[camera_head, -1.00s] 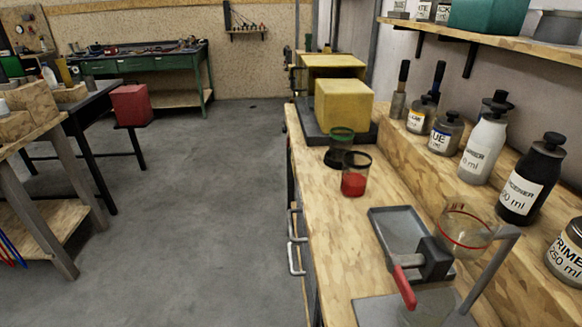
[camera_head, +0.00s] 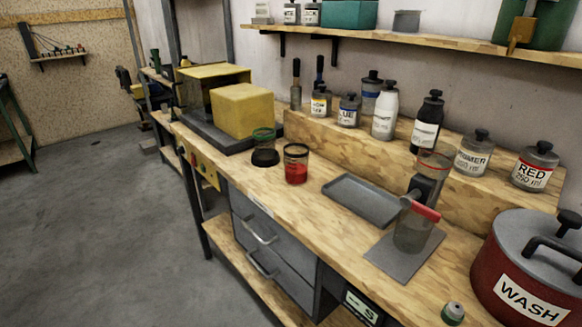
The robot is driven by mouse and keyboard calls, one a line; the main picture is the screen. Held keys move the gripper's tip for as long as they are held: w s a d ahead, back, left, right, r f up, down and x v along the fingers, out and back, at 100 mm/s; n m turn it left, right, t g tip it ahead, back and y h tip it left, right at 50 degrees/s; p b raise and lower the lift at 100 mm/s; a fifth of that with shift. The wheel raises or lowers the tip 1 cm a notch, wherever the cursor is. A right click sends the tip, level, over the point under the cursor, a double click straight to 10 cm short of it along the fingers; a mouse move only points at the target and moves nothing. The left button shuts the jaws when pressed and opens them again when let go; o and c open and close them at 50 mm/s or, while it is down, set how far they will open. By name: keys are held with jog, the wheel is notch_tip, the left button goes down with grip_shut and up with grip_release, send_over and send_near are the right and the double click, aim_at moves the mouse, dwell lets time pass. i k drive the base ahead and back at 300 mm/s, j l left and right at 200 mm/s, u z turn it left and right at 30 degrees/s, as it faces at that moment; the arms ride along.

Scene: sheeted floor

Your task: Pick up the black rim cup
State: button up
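The black rim cup (camera_head: 296,172) is a clear cup with a black rim and red contents. It stands upright on the wooden workbench (camera_head: 262,195), left of the middle of the bench. A green rim cup (camera_head: 264,147) with dark contents stands just behind it to the left, close beside it. A red rim cup (camera_head: 434,161) shows further right, partly hidden behind a grey device (camera_head: 413,232) with a red handle. My gripper is not in view.
A grey tray (camera_head: 362,200) lies right of the cup. A yellow block (camera_head: 247,110) stands behind it. Labelled bottles (camera_head: 427,122) line a raised ledge. A red WASH pot (camera_head: 530,270) stands at the right. Open floor (camera_head: 90,240) is at the left.

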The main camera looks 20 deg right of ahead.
aim_at(296, 165)
jog(key=i+j+z, duration=0.1)
jog(key=j, duration=0.2)
jog(key=i+j+z, duration=0.1)
jog(key=j, duration=0.25)
jog(key=i+j+z, duration=0.1)
jog(key=i+j, duration=0.15)
jog(key=i+j+z, duration=0.1)
jog(key=j, duration=0.3)
jog(key=i+j+z, duration=0.1)
jog(key=j, duration=0.25)
jog(key=i+j+z, duration=0.15)
jog(key=i, duration=0.2)
